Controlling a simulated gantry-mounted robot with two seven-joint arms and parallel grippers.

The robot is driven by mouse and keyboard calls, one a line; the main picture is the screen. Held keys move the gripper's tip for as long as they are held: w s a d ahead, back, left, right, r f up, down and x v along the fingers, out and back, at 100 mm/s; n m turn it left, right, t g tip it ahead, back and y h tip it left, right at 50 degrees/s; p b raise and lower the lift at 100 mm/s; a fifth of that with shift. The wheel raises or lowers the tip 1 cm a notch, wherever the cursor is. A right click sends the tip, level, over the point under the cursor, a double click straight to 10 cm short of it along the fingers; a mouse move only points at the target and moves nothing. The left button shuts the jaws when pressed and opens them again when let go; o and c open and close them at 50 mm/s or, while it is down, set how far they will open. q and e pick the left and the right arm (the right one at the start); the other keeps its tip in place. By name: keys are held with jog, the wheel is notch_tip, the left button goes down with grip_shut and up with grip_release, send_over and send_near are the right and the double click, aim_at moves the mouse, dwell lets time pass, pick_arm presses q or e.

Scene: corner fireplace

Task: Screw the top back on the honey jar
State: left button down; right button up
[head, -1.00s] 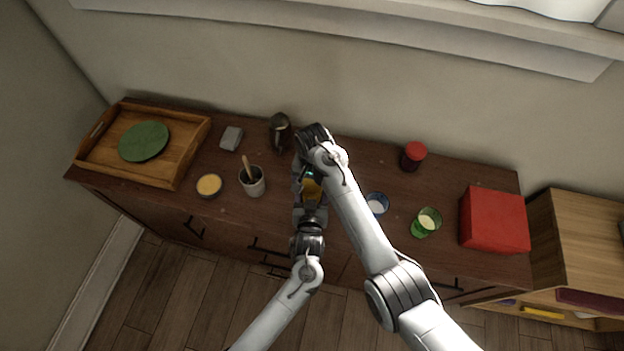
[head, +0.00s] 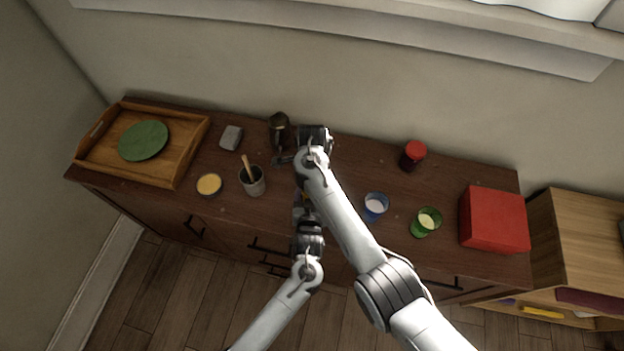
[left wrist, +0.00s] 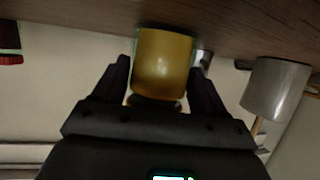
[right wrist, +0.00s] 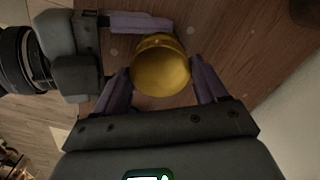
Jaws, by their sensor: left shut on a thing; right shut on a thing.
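The amber honey jar (left wrist: 163,60) stands on the brown cabinet top between the fingers of my left gripper (left wrist: 161,70), which is shut on it from the front. The rounded gold top (right wrist: 161,70) sits over the jar's mouth in the right wrist view. My right gripper (right wrist: 162,77) is shut on the top from above, one finger on each side. I cannot tell how tightly the top is seated, as the threads are hidden. In the head view my right arm covers most of the jar and top.
A grey cup with a wooden stick (head: 252,184) and a yellow-filled dish (head: 209,185) stand left of the jar. A dark pitcher (head: 279,128) is behind. A blue cup (head: 376,207), green cup (head: 425,222), red-lidded jar (head: 414,154) and red box (head: 494,220) are right.

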pick_arm(q)
jog(key=shift+s+a+f, duration=0.1)
jog(key=shift+a+f, duration=0.1)
jog(key=shift+f, duration=0.1)
pick_arm(e)
jog(key=o, duration=1.2)
pick_arm(q)
jog(key=shift+d, duration=0.1)
pick_arm(e)
notch_tip(320, 180, up, 12)
jog(key=shift+w+r, duration=0.1)
jog(key=shift+w, duration=0.05)
pick_arm(q)
jog(key=shift+c, duration=0.8)
grip_release()
jog(key=shift+o, duration=0.8)
jog(key=shift+r, duration=0.2)
jog(key=shift+r, duration=0.1)
jog(key=p+v, duration=0.2)
jog(key=v, duration=0.8)
jog(key=shift+s+r, duration=0.1)
jog(key=shift+s, duration=0.25)
pick_arm(e)
jog(key=shift+r, duration=0.95)
